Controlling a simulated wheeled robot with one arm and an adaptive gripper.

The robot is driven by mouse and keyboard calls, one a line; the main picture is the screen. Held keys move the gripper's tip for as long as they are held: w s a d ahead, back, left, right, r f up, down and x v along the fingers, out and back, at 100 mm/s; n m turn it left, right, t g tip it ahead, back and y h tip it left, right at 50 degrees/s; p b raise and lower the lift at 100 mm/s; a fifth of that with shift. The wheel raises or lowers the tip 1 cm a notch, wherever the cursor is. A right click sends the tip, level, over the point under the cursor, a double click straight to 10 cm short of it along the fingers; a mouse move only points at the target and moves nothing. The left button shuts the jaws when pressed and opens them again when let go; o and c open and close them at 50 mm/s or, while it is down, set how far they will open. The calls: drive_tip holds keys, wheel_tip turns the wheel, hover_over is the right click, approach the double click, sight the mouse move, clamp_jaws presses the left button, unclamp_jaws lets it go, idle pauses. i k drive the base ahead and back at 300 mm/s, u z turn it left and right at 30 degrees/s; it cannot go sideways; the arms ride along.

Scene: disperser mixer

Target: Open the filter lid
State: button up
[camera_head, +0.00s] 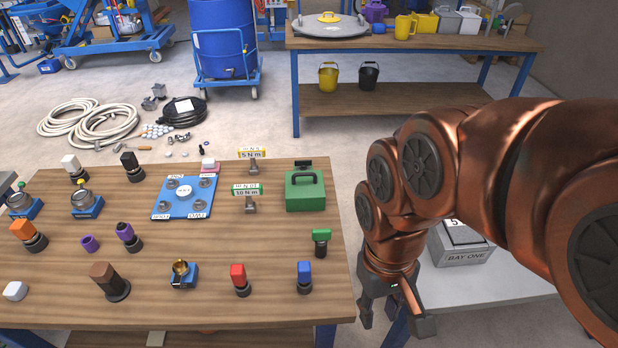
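No part in view is plainly marked as the filter lid, so I cannot tell which one it is. A large round grey lid (331,26) with a yellow centre lies flat on the back bench. A green block-shaped housing (305,191) with a handle and a black top piece stands at the right rear of the front workbench. My gripper (394,316) points down just past the workbench's right edge, to the right of and nearer than the green housing. Its fingers are apart, with nothing seen between them.
The wooden workbench (210,262) holds several coloured knobs, small fittings and a blue plate (187,197). A grey box marked BAY ONE (461,250) stands on a white surface, partly behind my arm. Hoses (92,125) lie on the floor behind.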

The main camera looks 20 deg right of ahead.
sight(304, 184)
drive_tip(key=z, duration=0.55)
drive_tip(key=k, duration=1.3)
drive_tip(key=u, duration=0.1)
drive_tip(key=i, duration=0.55)
drive_tip(key=u, duration=0.95)
drive_tip(key=i, duration=0.8)
drive_tip(key=z, duration=0.05)
